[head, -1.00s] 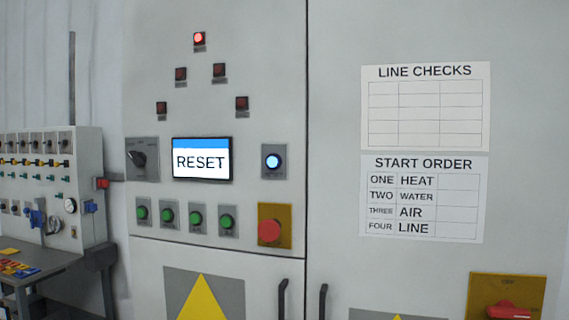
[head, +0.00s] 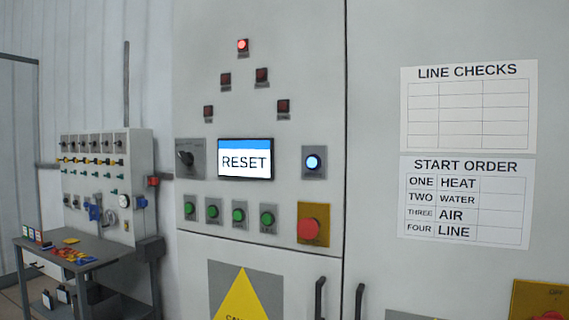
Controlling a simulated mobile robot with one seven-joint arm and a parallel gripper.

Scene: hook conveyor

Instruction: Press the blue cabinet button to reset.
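The blue button (head: 313,162) glows on a grey plate on the cabinet (head: 300,100), right of a screen (head: 245,159) that reads RESET under a blue bar. The top red lamp (head: 243,45) is lit. Several other red lamps below it look dark. My gripper is not in the head view, so nothing of mine shows near the button.
A red mushroom button (head: 309,229) on a yellow plate sits below the blue button. A row of green buttons (head: 239,215) and a black selector knob (head: 187,157) are to its left. Door handles (head: 320,298) stick out lower down. A workbench (head: 90,260) stands at the left.

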